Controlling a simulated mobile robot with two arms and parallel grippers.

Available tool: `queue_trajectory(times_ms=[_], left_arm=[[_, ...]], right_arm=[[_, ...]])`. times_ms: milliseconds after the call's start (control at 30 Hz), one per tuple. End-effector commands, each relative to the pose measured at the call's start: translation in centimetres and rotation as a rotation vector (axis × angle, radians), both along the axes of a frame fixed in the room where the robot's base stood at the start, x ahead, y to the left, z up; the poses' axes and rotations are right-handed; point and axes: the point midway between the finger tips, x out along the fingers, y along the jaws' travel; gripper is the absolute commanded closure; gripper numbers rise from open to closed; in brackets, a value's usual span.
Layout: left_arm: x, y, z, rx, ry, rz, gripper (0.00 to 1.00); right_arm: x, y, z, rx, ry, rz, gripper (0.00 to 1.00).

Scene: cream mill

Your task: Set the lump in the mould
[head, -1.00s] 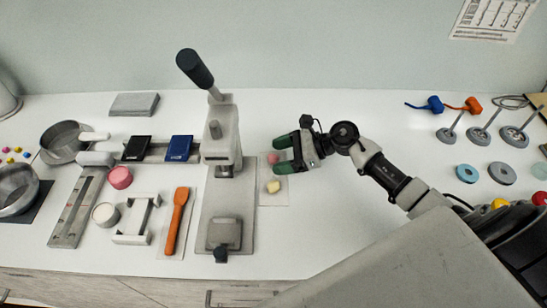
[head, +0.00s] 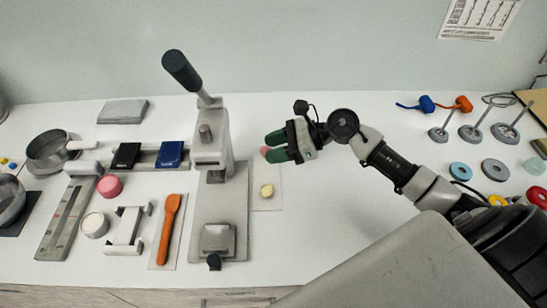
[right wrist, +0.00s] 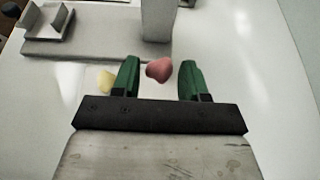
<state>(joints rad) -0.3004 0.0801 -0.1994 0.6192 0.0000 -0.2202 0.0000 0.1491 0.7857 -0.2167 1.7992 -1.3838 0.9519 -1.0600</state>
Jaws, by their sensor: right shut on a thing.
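A pink-red lump (head: 264,151) is between the green fingertips of my right gripper (head: 272,147), to the right of the press column. In the right wrist view the lump (right wrist: 159,69) shows between the two finger ends of the gripper (right wrist: 160,78). A pale yellow lump (head: 267,191) rests on a pale sheet (head: 270,204) beside the press. The grey lever press (head: 212,150) stands on a long base with a small block-like holder (head: 217,238) at its near end. I cannot tell which part is the mould. My left gripper is not in view.
Left of the press lie an orange spatula (head: 170,222), a white frame (head: 130,228), round pink and white tubs, and dark and blue boxes. A pan (head: 52,150) stands farther left. Rings and small stands (head: 478,128) are at the right.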

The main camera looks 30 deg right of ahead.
Motion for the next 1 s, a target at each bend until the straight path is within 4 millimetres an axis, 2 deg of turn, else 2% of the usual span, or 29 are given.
queue_trajectory(times_ms=[33, 200, 400, 500, 767, 1000], left_arm=[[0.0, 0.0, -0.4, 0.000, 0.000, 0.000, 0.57], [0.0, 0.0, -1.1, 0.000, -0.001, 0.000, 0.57], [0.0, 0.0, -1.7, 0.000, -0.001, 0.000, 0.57], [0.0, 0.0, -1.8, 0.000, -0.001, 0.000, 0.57], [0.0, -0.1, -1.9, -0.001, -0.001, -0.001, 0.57], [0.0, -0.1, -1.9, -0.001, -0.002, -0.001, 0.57]], right_arm=[[-1.5, 0.3, 0.1, -0.005, 0.007, 0.008, 0.79], [-5.3, 1.1, 2.3, -0.005, 0.008, 0.008, 0.79], [-8.9, 2.0, 4.6, -0.003, 0.009, 0.008, 0.79], [-9.8, 2.1, 5.3, 0.000, 0.009, 0.004, 0.79], [-10.6, 2.4, 6.0, 0.002, 0.008, -0.001, 0.79], [-8.4, 3.5, 3.6, 0.004, 0.011, -0.099, 0.79]])
